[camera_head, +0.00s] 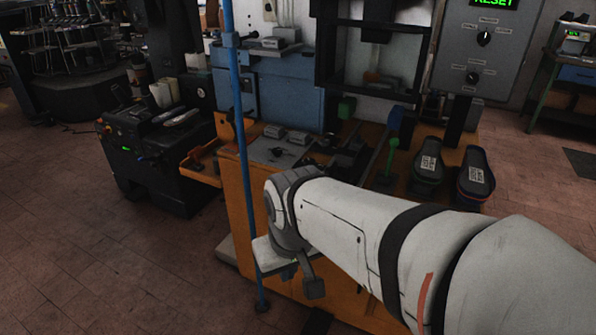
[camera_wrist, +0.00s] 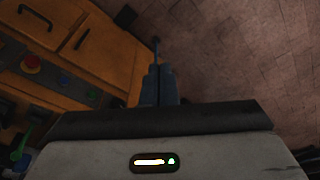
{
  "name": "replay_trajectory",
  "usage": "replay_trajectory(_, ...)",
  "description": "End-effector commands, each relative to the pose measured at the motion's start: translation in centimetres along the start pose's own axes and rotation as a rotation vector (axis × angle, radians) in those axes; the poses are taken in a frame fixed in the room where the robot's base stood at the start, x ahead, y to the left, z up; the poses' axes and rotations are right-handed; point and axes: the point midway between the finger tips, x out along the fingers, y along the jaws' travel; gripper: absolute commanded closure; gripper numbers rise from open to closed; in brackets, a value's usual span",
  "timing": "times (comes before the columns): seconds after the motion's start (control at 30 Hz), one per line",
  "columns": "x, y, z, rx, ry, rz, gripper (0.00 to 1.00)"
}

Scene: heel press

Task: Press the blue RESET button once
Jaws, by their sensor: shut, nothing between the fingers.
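My gripper (camera_wrist: 158,70) is shut and empty in the wrist view, its two dark fingers side by side. A dark control strip (camera_wrist: 50,77) on the orange press cabinet (camera_wrist: 100,48) lies left of the fingers, apart from them. It carries a red mushroom button (camera_wrist: 31,64) and a small, dim bluish button (camera_wrist: 64,79), which looks like the blue RESET button; its label is unreadable. In the head view my arm covers the cabinet's front, and the button and fingertips are hidden. A green display (camera_head: 494,3) at the top right reads RESET.
A blue upright pole (camera_head: 241,130) stands at the cabinet's left corner, close to my wrist. Two dark shoes (camera_head: 430,165) (camera_head: 475,175) sit at the cabinet's right. Open tiled floor (camera_head: 90,250) lies to the left.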

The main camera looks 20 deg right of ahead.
Motion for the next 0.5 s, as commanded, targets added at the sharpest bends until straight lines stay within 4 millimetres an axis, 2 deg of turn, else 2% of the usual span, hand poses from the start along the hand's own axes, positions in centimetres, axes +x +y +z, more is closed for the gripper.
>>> replay_trajectory(0.37,0.0,0.0,0.0,0.0,0.002,0.0,1.0)
replay_trajectory(0.5,1.3,0.9,-1.0,0.065,0.028,0.02,1.0)
